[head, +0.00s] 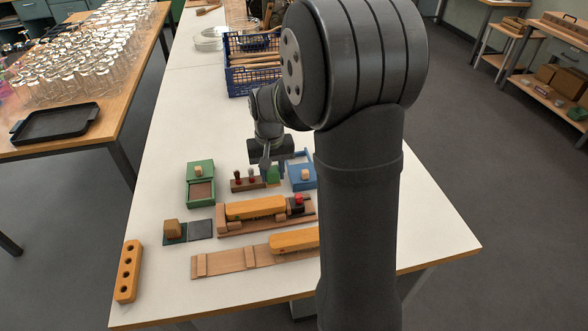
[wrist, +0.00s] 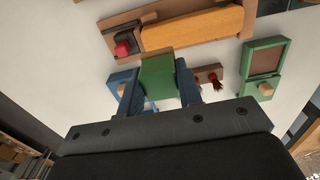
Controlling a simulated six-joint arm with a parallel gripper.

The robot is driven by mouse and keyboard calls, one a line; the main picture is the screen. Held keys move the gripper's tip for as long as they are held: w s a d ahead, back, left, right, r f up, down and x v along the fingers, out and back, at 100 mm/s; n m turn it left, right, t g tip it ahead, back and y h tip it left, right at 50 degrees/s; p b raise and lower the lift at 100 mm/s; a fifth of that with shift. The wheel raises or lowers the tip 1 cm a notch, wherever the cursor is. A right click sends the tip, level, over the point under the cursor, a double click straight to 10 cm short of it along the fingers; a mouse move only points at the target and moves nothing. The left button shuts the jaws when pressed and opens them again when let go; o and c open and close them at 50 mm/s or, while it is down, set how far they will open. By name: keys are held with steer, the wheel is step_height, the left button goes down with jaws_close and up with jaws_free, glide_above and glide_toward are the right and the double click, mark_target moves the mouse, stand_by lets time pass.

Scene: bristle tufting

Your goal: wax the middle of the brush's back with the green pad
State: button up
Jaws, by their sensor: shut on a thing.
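My gripper (head: 271,163) is shut on a green pad (wrist: 158,80), which sits between its two fingers in the wrist view. In the head view the green pad (head: 273,176) hangs below the gripper, between the red-tufted block and the blue box. The brush back (head: 255,208) is a long orange-yellow bar lying in a wooden fixture (head: 225,227). In the wrist view the brush back (wrist: 195,28) lies past the fingertips, apart from the pad. Whether the pad touches the table cannot be told.
A blue box (head: 301,171) stands right of the gripper, a block with dark red tufts (head: 247,181) left of it. A green box (head: 200,190) is further left. A red-topped black piece (head: 297,204) sits at the fixture's right end. A second orange bar (head: 293,240) lies nearer.

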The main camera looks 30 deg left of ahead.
steer(key=shift+s+a, duration=0.1)
steer(key=shift+s, duration=0.05)
steer(key=shift+f, duration=3.5)
steer(key=shift+s+a+f, duration=0.4)
steer(key=shift+f, duration=0.15)
steer(key=shift+c, duration=0.3)
steer(key=shift+s+a, duration=3.4)
steer(key=shift+s, duration=0.05)
steer(key=shift+w+d, duration=3.85)
steer(key=shift+w, duration=0.05)
steer(key=shift+r, duration=4.1)
